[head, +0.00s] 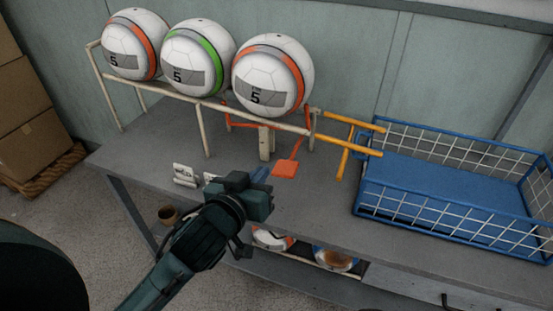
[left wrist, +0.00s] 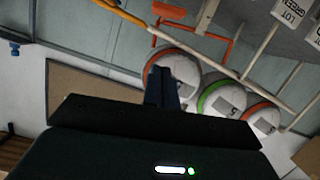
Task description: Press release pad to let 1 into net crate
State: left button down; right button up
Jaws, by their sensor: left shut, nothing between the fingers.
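Three white balls stand in a row on the sloping cream rail rack: one with an orange band (head: 135,45), one with a green band (head: 197,58) and, lowest, another with an orange band (head: 272,75). The orange-red release pad (head: 285,169) sits at the front of the red linkage below the lowest ball. My left gripper (head: 262,174) is shut and empty, just left of the pad in the head view; I cannot tell whether it touches. Its shut fingers (left wrist: 162,88) also show in the left wrist view. The blue net crate (head: 455,182) is empty. My right gripper is not in view.
Yellow rails (head: 350,140) run from the rack's low end to the crate. Small white label cards (head: 186,175) stand left of my gripper. More balls (head: 335,259) lie under the bench top (head: 320,215). Cardboard boxes (head: 28,130) stand at far left.

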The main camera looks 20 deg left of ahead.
pick_arm(q)
jog(key=shift+s, duration=0.15)
jog(key=w+d+f, duration=0.1)
jog(key=w+f, duration=0.5)
jog(key=w, duration=0.3)
jog(key=shift+w+d+f, duration=0.2)
jog(key=shift+w, duration=0.2)
